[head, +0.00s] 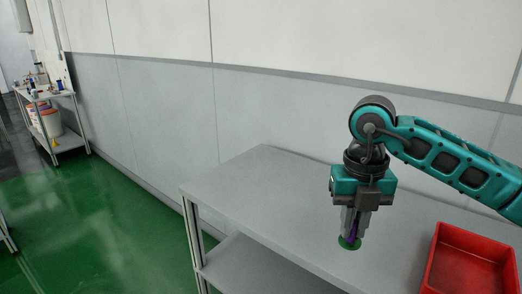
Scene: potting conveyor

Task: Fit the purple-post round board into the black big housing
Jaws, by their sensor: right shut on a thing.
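My right gripper (353,228) points down above the grey table at the right of the head view. It is shut on the purple post of the round board (349,243). The board is a small green disc below the fingertips, and part of the purple post shows between the fingers. I cannot tell whether the board touches the table top. The black big housing is not visible in this view. My left gripper is not in view.
The grey table (256,205) has a bare top to the left of my gripper. A red tray (437,275) stands on it at the lower right. A plain wall runs behind. Another table (66,143) with buckets stands far left. The green floor (110,225) between is clear.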

